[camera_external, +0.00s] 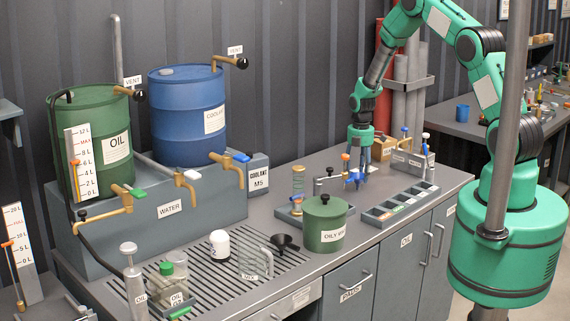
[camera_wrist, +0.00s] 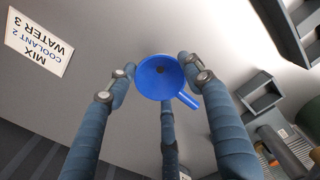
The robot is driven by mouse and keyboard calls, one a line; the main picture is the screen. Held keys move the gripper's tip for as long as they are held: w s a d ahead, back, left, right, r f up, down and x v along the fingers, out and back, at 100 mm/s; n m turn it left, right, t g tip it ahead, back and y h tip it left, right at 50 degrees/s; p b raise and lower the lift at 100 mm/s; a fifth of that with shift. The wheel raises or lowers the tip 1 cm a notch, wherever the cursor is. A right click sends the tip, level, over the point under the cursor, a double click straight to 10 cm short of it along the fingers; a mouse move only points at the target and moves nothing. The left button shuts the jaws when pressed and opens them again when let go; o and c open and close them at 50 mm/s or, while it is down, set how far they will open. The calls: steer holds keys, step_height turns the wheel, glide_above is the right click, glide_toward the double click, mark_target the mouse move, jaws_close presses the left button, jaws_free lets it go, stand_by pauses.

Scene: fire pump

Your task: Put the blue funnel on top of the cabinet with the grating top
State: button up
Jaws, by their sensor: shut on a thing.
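My gripper (camera_external: 361,160) is shut on the blue funnel (camera_external: 353,178), over the back part of the grey worktop, right of the green pot. In the wrist view the blue funnel (camera_wrist: 160,77) sits between my fingers, its wide mouth toward the camera and its small handle toward lower right. Its lower part is hidden. The cabinet with the grating top (camera_external: 208,267) is at the lower left in the external view, well to the left of my gripper.
The green pot (camera_external: 324,223) stands between the grating and my gripper. Barrels (camera_external: 187,115) with taps rise behind.

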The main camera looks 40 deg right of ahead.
steer(key=shift+f, duration=0.15)
steer(key=o, duration=1.1)
steer(key=shift+c, duration=0.2)
steer(key=shift+r, duration=0.2)
step_height(320, 180, up, 12)
steer(key=shift+b, duration=0.4)
